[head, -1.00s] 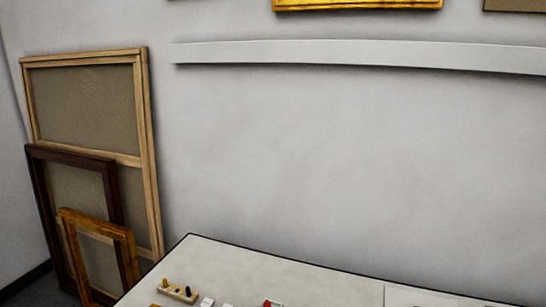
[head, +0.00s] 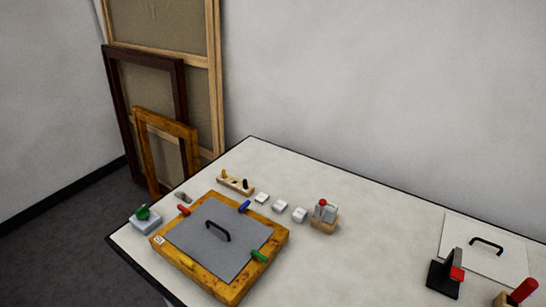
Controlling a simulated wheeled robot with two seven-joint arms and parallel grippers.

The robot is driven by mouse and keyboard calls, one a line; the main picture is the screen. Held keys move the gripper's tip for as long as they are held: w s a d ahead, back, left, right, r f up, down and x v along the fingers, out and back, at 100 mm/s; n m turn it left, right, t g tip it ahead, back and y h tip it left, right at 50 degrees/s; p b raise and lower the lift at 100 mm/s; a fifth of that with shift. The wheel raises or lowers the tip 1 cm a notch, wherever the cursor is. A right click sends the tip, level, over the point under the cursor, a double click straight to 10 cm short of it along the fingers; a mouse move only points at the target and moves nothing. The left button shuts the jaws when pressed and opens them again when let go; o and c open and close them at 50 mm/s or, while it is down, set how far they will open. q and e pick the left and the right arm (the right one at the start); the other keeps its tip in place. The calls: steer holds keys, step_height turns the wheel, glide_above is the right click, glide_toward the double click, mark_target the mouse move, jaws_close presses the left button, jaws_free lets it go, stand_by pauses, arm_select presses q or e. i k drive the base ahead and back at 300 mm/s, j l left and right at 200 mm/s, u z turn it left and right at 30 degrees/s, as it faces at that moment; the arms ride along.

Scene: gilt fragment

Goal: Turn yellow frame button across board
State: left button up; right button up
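A wooden picture frame (head: 233,290) lies flat on the table at the lower left in the head view. A grey backing board (head: 194,229) with a black handle (head: 219,231) fills it. Coloured turn buttons sit around its edge. The yellow button (head: 180,259) is on the near left side, and I cannot tell whether it overlaps the board. The red button (head: 184,210) is at the far left, the blue button (head: 244,207) at the far right and the green button (head: 260,256) at the near right. Neither of my grippers is in view.
Around the frame stand a grey block with a green knob (head: 143,213), a pegged wooden rack (head: 235,183), several white blocks (head: 280,206) and a red-knobbed block (head: 324,214). A white panel with a handle (head: 487,262) and a black stand (head: 443,279) are at right. The middle table (head: 370,235) is clear.

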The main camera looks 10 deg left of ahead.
mark_target(189, 263)
steer(key=u, duration=0.85)
